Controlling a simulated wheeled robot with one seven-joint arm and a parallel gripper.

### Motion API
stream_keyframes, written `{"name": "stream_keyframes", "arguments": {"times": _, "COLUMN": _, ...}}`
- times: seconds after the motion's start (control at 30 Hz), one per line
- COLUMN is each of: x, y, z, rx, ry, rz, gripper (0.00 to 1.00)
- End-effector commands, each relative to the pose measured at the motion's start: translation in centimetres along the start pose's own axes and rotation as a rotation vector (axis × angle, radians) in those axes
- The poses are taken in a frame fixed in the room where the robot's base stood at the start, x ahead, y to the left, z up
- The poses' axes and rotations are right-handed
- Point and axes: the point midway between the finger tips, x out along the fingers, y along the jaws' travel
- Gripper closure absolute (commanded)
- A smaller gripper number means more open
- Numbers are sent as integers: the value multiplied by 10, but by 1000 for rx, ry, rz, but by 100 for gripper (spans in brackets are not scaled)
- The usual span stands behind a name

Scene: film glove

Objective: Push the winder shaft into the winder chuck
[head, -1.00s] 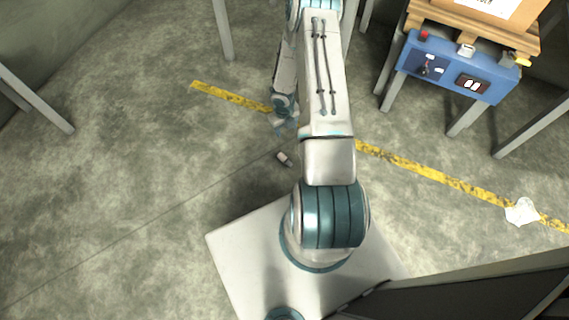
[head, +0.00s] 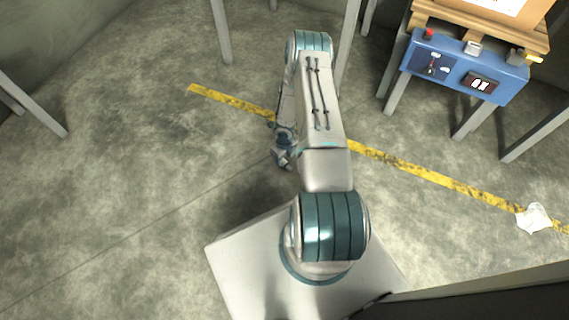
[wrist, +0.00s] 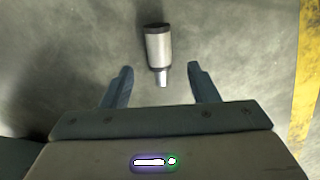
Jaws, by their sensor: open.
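A short metallic cylinder with a dark end cap and a narrower pale stub (wrist: 158,45) lies on the floor in the wrist view; I take it to be the winder shaft. My gripper (wrist: 158,72) is open, with one finger on each side of the stub end and a gap on both sides. The cylinder's body extends beyond the fingertips. In the head view my gripper (head: 283,160) is low near the floor and hides the cylinder. I cannot pick out the winder chuck for certain; a blue panel (head: 455,92) at upper right carries small fittings.
The blue panel is fixed to a wooden-topped bench (head: 480,25) with grey legs. A yellow floor stripe (head: 420,172) crosses the view. A crumpled white scrap (head: 533,218) lies at right. The floor to the left is clear.

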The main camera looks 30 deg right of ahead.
Motion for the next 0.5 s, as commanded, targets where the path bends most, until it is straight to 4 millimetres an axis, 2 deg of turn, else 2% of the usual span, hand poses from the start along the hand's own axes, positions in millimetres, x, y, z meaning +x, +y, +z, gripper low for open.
{"name": "stream_keyframes", "arguments": {"times": 0.3, "x": 45, "y": 1, "z": 6, "rx": 0, "ry": 2, "rz": 1, "gripper": 46}}
{"name": "stream_keyframes", "arguments": {"times": 0.5, "x": 47, "y": 0, "z": 7, "rx": 0, "ry": 0, "rz": 0, "gripper": 46}}
